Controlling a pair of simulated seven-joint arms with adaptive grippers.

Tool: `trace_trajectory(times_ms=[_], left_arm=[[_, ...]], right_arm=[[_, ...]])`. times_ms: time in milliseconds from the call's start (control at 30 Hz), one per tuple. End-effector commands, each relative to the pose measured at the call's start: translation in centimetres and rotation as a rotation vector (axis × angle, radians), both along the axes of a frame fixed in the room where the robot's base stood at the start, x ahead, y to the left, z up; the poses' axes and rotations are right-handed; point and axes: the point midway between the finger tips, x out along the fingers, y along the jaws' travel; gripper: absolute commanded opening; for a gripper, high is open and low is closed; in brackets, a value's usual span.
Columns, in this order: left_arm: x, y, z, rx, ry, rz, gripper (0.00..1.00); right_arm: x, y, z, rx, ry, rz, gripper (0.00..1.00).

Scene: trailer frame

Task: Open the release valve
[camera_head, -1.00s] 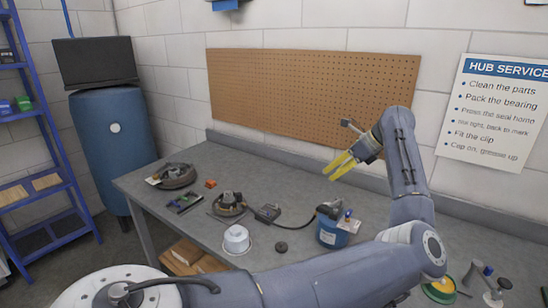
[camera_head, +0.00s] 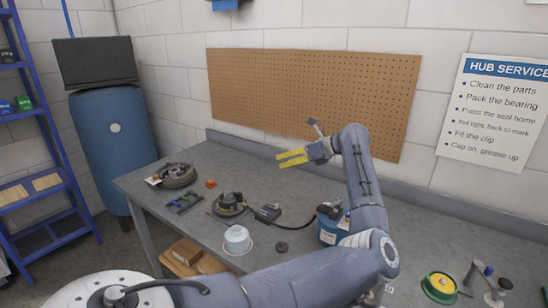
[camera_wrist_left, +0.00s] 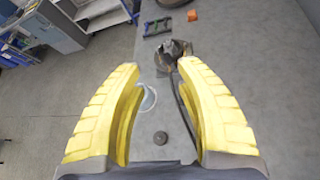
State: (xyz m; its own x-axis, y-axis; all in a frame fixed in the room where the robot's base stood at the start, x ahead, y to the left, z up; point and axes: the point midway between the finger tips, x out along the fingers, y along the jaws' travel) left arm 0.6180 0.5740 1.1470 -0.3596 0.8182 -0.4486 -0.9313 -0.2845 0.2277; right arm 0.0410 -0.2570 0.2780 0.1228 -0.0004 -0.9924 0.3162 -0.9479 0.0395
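My left gripper (camera_head: 293,157) is open and empty, held above the bench in front of the pegboard. Its two yellow fingers point left. I cannot pick out the release valve for certain. A small blue canister (camera_head: 327,232) with metal fittings and a black hose stands on the bench, partly hidden behind my left arm. A tall blue tank (camera_head: 112,140) stands at the back left. My right gripper is not in view.
On the grey bench (camera_head: 330,185) lie a dark hub (camera_head: 177,175), an orange block (camera_head: 211,183), a second hub part (camera_head: 229,204), a white tub (camera_head: 237,240) and a black puck (camera_head: 282,247). A green-and-yellow round part (camera_head: 439,287) is at right. Blue shelves (camera_head: 50,160) stand left.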

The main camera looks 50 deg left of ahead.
Motion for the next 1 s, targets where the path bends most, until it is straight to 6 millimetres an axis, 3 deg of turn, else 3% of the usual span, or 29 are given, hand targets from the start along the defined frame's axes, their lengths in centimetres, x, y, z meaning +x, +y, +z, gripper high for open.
trace_trajectory(times_ms=[333,1000], left_arm=[[-0.7,2.1,0.4,0.064,0.054,-0.017,0.35],[-1.0,2.7,0.4,0.079,0.069,-0.014,0.35]], right_arm=[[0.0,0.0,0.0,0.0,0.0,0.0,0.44],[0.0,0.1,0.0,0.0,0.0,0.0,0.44]])
